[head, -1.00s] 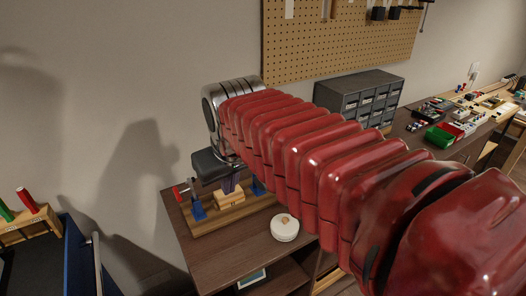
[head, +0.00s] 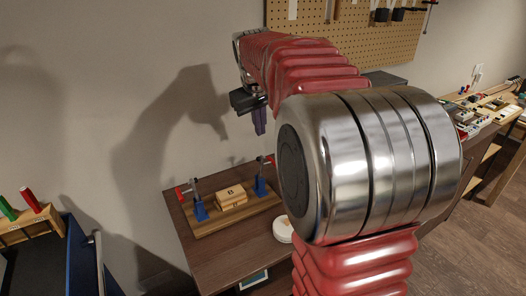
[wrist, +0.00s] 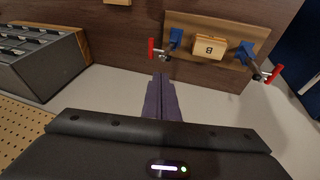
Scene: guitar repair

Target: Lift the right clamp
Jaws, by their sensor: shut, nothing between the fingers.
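My gripper (head: 259,130) is in the air above the fixture board, its purple fingers together and empty; they also show shut in the wrist view (wrist: 160,77). The right clamp (head: 260,186) has a blue base and a red-tipped handle, and stands at the right end of the wooden board (head: 236,219). It appears at the left of the board in the wrist view (wrist: 175,38). My fingers are above it and apart from it. The left clamp (head: 199,208) is the same kind, at the other end. A wooden block (head: 231,195) marked B lies between them.
A round white object (head: 282,228) sits on the brown table (head: 220,262) right of the board, partly behind my arm. A grey drawer cabinet (wrist: 45,65) and pegboard (wrist: 20,113) are at left in the wrist view. The air around my gripper is clear.

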